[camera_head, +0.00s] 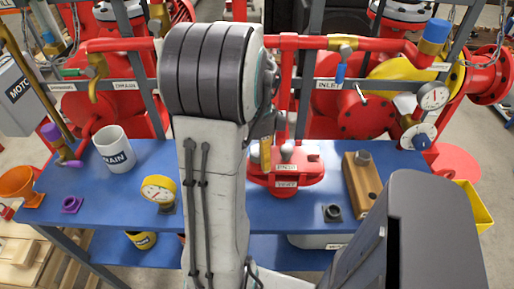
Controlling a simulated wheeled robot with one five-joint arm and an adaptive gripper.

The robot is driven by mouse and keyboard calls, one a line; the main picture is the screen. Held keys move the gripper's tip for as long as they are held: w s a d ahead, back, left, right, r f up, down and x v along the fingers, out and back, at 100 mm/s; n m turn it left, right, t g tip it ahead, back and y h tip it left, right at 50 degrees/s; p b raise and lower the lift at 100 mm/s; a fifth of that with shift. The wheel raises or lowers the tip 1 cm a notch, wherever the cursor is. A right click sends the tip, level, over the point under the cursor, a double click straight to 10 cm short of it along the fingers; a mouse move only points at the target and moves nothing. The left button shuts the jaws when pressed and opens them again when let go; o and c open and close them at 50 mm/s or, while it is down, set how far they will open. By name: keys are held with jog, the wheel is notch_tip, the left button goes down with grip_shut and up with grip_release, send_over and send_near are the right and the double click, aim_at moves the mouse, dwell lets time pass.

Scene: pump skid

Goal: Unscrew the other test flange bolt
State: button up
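A red round flange (312,172) stands on the blue bench (225,222), partly hidden behind my arm. It carries small white labels that are too small to read surely. A grey bolt head (286,150) shows on its top, and another grey piece shows at its left edge beside my arm. My gripper (267,128) is mostly hidden behind my arm; only a dark part shows, just above the left side of the flange. I cannot see its fingertips or whether it holds anything.
A wooden block (357,188) with a grey bolt-like piece, a dark nut-like part (332,212), a yellow gauge (158,190) and a white DRAIN cup (114,149) stand on the bench. Red pipes (300,42) and gauges (432,96) run behind. The bench's front middle is hidden by my arm.

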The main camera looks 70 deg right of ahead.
jog(key=c, duration=1.3)
jog(key=o, duration=0.5)
jog(key=c, duration=0.5)
jog(key=n, duration=0.7)
jog(key=shift+n, duration=0.3)
jog(key=n, duration=0.7)
